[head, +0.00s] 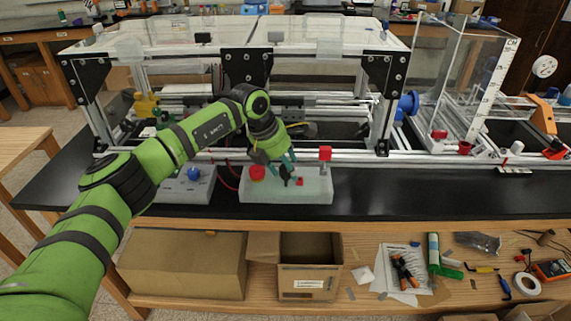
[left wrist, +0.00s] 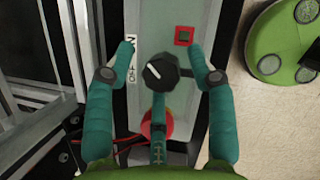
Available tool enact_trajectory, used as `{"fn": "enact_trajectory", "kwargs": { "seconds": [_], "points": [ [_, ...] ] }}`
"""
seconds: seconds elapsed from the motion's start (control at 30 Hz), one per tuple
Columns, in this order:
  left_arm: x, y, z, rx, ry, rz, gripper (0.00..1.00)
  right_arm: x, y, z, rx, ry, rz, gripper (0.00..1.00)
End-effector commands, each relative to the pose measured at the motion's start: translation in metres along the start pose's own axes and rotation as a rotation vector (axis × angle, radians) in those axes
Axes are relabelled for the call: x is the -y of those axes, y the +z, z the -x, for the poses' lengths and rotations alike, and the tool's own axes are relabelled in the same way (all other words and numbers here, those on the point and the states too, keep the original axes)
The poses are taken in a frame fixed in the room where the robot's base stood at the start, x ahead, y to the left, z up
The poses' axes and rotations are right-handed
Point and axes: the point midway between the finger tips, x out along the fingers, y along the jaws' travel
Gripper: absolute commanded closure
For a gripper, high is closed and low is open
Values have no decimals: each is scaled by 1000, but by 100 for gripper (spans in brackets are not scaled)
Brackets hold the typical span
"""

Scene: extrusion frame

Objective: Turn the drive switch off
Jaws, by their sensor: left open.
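The drive switch is a black rotary knob (head: 285,175) on top of a pale grey control box (head: 316,194). In the left wrist view the knob (left wrist: 160,74) has a white pointer line that slants toward the upper left. A white label (left wrist: 131,68) with partly covered lettering lies left of the knob. My left gripper (head: 281,164) is open over the box. In the left wrist view its teal fingers (left wrist: 161,50) stand on either side of the knob, with visible gaps. I cannot tell whether they touch the box. My right gripper is not in view.
A red round button (head: 257,173) is close beside the knob. A red block (head: 325,153) stands at the box's right back. Another box with a blue knob (head: 194,173) is to the left.

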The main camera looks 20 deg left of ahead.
Motion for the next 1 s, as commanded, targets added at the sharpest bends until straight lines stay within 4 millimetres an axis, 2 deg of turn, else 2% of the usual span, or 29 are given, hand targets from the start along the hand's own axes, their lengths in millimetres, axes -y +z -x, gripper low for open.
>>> {"fn": "enact_trajectory", "kwargs": {
  "seconds": [0.03,0.07,0.1,0.17,0.2,0.67,1.0],
  "points": [
    [0,0,0,0,0,0,44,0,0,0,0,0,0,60],
    [0,0,0,0,0,0,48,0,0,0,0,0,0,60],
    [0,0,0,0,0,0,64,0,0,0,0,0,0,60],
    [0,0,0,0,-1,0,88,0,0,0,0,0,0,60],
    [0,0,0,1,-1,0,96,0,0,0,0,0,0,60],
    [1,2,0,6,23,56,96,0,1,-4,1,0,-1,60],
    [2,2,-1,8,121,288,96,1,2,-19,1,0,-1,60]
  ]
}}
